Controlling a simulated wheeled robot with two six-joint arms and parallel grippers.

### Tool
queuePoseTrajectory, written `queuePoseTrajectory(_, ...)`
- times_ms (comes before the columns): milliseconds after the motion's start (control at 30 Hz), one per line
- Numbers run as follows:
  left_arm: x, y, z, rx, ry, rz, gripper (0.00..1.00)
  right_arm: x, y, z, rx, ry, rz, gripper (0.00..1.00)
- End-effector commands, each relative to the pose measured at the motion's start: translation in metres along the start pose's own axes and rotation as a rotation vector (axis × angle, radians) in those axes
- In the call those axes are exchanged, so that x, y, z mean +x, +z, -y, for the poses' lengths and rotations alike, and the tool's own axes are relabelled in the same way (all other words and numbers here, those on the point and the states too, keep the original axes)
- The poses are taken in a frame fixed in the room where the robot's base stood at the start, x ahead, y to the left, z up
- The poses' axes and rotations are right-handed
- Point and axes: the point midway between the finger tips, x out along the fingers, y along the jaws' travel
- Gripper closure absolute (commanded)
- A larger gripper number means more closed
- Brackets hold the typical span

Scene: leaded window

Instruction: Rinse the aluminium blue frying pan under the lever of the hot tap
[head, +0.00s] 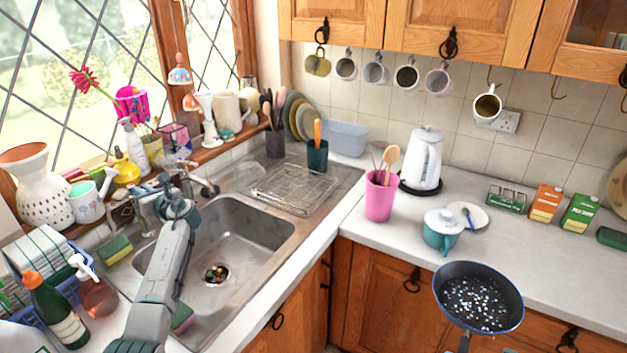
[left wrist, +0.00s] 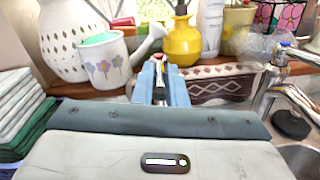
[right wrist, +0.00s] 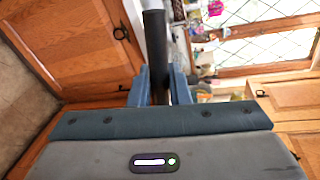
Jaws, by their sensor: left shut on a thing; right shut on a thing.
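The blue frying pan (head: 455,275), dark inside with white specks, is over the floor in front of the right-hand counter, away from the sink. My right gripper (right wrist: 157,85) is shut on its dark handle (right wrist: 154,40); the pan body is out of the right wrist view. My left gripper (left wrist: 160,80) is shut on the hot tap's lever (left wrist: 159,66), whose red-marked top shows between the fingers. In the head view, my left gripper (head: 168,183) hides most of that tap. No water stream is visible.
The steel sink (head: 255,228) holds food scraps (head: 216,274) at its drain. The blue-marked tap (left wrist: 272,80) stands right of the hot tap. A teal pot (head: 441,238), pink utensil pot (head: 380,200) and kettle (head: 424,160) stand on the right counter. Bottles (head: 55,315) crowd the left.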

Motion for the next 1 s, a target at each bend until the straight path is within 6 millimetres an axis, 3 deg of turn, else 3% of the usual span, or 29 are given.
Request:
queuePoseTrajectory(167,0.0,0.002,0.0,-0.001,-0.002,0.003,1.0,0.0,0.0,0.002,-0.004,-0.001,0.0,1.0)
queuePoseTrajectory(200,0.0,0.002,0.0,-0.001,-0.002,0.003,0.86,0.0,0.0,0.002,-0.004,-0.001,0.0,1.0)
queuePoseTrajectory(300,-0.001,0.002,0.0,-0.001,-0.002,0.003,0.67,0.0,0.0,0.002,-0.004,-0.001,0.0,1.0)
queuePoseTrajectory(667,-0.004,0.0,0.0,-0.001,-0.001,0.001,0.66,0.0,0.0,0.0,-0.003,-0.001,0.0,1.0)
queuePoseTrajectory(867,-0.028,-0.003,0.001,-0.003,-0.003,0.001,0.66,0.002,-0.002,-0.009,-0.003,-0.001,0.0,1.0)
queuePoseTrajectory(1000,-0.057,-0.004,0.002,-0.004,-0.004,0.0,0.66,0.004,-0.004,-0.019,-0.003,-0.001,0.0,1.0)
